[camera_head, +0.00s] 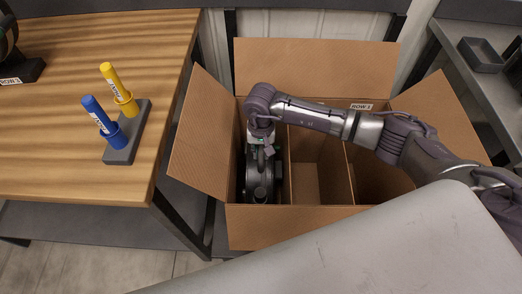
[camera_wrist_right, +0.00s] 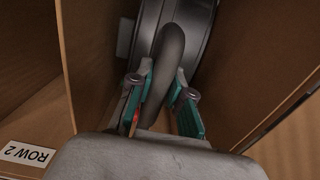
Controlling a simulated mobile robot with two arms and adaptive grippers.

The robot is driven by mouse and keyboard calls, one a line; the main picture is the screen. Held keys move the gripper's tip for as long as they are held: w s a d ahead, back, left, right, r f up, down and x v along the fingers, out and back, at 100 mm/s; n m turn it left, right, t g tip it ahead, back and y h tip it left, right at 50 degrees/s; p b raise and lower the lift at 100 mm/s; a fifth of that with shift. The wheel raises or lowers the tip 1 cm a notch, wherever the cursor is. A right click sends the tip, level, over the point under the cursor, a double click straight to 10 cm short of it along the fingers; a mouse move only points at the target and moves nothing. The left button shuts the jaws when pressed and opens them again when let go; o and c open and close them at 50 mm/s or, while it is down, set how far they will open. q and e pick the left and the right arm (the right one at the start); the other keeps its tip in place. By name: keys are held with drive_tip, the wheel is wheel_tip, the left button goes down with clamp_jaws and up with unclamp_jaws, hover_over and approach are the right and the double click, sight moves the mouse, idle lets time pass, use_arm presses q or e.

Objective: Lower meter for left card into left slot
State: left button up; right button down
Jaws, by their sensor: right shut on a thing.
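A dark grey seed meter (camera_head: 261,180) with a round body is in the left slot of the open cardboard box (camera_head: 265,225). My right gripper (camera_head: 262,142) reaches down into that slot from above. In the right wrist view the gripper (camera_wrist_right: 163,88) is shut on the curved handle (camera_wrist_right: 172,50) of the meter (camera_wrist_right: 205,30), with teal-padded fingers on either side. The meter's underside is hidden, so I cannot tell whether it touches the box floor. My left gripper is not in view.
The middle slot (camera_head: 320,180) looks empty. A ROW card (camera_head: 361,106) is at the box's back; a ROW 2 card (camera_wrist_right: 27,154) shows in the wrist view. The wooden table (camera_head: 60,165) holds a stand (camera_head: 128,140) with blue and yellow markers, and another dark object with a ROW card (camera_head: 10,82).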

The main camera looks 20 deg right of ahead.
drive_tip(key=shift+w+r, duration=0.1)
drive_tip(key=c, duration=1)
unclamp_jaws()
drive_tip(key=shift+s, duration=0.2)
wheel_tip(320, 180, up, 7)
drive_tip(key=p, duration=0.4)
drive_tip(key=shift+w+r, duration=0.1)
drive_tip(key=shift+r, duration=0.05)
wheel_tip(320, 180, up, 4)
drive_tip(key=p, duration=0.2)
drive_tip(key=shift+r+p, duration=0.25)
drive_tip(key=shift+p, duration=0.15)
